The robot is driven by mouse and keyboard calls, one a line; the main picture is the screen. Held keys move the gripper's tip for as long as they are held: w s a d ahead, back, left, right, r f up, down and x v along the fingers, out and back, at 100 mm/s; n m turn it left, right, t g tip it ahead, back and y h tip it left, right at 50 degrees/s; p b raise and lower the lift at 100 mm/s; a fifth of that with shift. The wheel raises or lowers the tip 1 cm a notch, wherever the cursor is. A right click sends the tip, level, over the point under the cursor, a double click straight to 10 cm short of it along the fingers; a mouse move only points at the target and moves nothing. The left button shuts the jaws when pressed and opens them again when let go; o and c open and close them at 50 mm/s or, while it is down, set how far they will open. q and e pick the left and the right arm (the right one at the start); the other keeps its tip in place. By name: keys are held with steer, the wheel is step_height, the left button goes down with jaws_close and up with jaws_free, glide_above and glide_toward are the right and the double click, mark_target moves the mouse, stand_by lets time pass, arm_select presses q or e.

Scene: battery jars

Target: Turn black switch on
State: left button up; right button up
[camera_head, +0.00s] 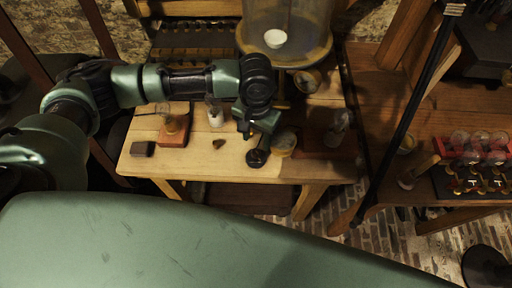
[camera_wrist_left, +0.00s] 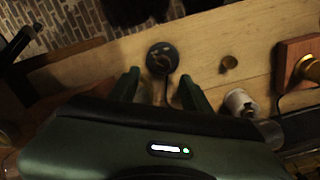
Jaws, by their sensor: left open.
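A round black switch (camera_head: 257,157) sits at the front edge of the wooden table (camera_head: 200,163) in the head view. In the left wrist view the black switch (camera_wrist_left: 161,58) lies just beyond my fingertips, with a small knob on top and a dark cable running from it. My left gripper (camera_head: 261,139) reaches down over the table just behind the switch. In the wrist view its two green fingers (camera_wrist_left: 158,82) are apart with nothing held between them, and the switch is roughly in line with the gap. Whether they touch it I cannot tell. My right gripper is not in view.
Close by stand a round brass-rimmed piece (camera_head: 285,141), a white cylinder (camera_head: 215,116), a small brass knob (camera_head: 218,144) and a wooden block with a brass fitting (camera_head: 173,131). A large glass jar (camera_head: 288,25) stands behind. A dark rod (camera_head: 405,120) slants at right.

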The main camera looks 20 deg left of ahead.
mark_target(255, 152)
arm_select(q)
steer(key=shift+a, duration=0.3)
steer(key=shift+f, duration=0.25)
step_height(255, 152, down, 7)
steer(key=shift+d+p, duration=0.1)
steer(key=shift+p, duration=0.55)
jaws_close()
